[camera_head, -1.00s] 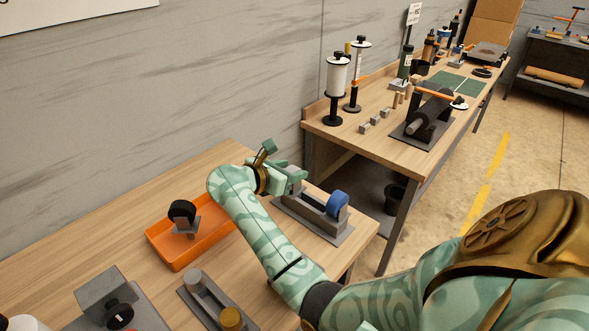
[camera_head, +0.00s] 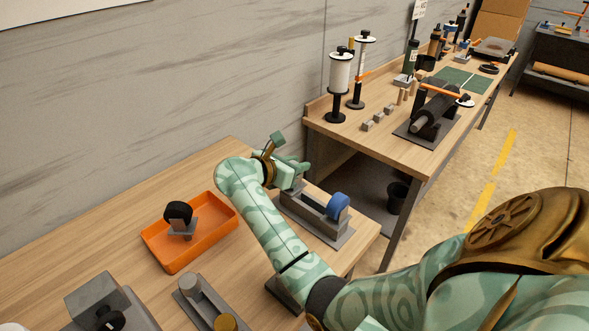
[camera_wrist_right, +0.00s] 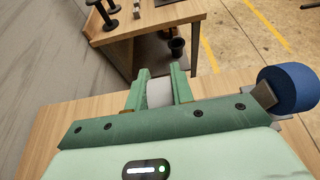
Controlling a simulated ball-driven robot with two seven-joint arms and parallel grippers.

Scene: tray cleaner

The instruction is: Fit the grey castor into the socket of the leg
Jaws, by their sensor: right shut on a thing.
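My right gripper (camera_head: 292,172) is near the far left end of a grey holder. In the right wrist view its two green fingers (camera_wrist_right: 158,88) are shut on a pale grey piece (camera_wrist_right: 159,94), which looks like the grey castor; the fingers cover most of it. In the head view this piece is mostly hidden. The holder (camera_head: 340,238) carries a long grey part (camera_head: 312,208), perhaps the leg, with a blue castor (camera_head: 338,206) at its near right end. The blue castor also shows in the right wrist view (camera_wrist_right: 290,88). I cannot make out an open socket. My left gripper is out of view.
An orange tray (camera_head: 226,226) with a black castor (camera_head: 178,213) stands left of my right arm. A rack with a grey cylinder (camera_head: 190,285) and a grey block (camera_head: 97,295) are nearer. A second bench (camera_head: 330,128) stands beyond a gap on the right.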

